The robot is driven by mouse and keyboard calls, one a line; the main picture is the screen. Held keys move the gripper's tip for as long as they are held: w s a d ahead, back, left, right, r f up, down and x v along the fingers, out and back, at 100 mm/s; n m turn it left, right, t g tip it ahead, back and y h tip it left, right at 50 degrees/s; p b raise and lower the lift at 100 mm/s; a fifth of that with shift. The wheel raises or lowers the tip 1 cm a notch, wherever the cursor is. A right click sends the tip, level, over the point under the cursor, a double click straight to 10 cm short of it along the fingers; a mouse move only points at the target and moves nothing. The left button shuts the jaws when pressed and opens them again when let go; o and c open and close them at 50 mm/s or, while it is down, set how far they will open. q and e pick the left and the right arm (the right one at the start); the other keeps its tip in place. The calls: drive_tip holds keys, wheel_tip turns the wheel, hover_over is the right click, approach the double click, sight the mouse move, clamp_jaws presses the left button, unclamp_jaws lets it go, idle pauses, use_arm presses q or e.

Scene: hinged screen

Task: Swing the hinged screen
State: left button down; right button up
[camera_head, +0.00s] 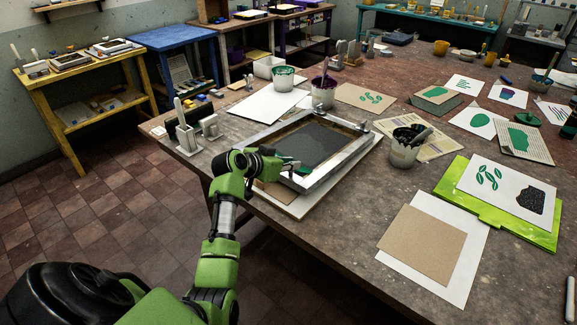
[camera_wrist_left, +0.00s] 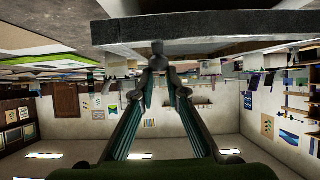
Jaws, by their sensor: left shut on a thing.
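The hinged screen, a pale metal frame (camera_head: 341,163) around a dark grey mesh (camera_head: 318,143), lies low over a white board (camera_head: 304,207) on the table. I cannot tell how far it is tilted. My left gripper (camera_head: 287,166) is at the frame's near left edge. In the left wrist view the picture is upside down, and the fingers (camera_wrist_left: 159,68) close together on a small dark knob (camera_wrist_left: 158,47) at the edge of the grey frame bar (camera_wrist_left: 215,34). The gripping point is partly hidden by the gripper in the head view. My right gripper does not show.
A grey holder (camera_head: 187,140) is to the left. Brown card (camera_head: 422,243) and a lime folder (camera_head: 452,211) lie at right.

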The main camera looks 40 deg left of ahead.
use_arm(q)
drive_tip(key=shift+w+r+p, duration=0.3)
drive_tip(key=shift+r+p, duration=0.6)
drive_tip(key=shift+r, duration=0.35)
drive_tip(key=shift+w+r+p, duration=0.3)
drive_tip(key=shift+r+p, duration=0.55)
drive_tip(key=shift+r, duration=0.35)
drive_tip(key=shift+w+r+p, duration=0.3)
drive_tip(key=shift+r+p, duration=0.6)
drive_tip(key=shift+r, duration=0.5)
drive_tip(key=shift+d, duration=0.1)
drive_tip(key=w+r+p, duration=0.5)
drive_tip(key=r, duration=0.8)
drive_tip(key=shift+d+r+p, duration=0.15)
drive_tip(key=shift+r+p, duration=0.1)
drive_tip(key=shift+p, duration=0.1)
drive_tip(key=c, duration=2.4)
unclamp_jaws()
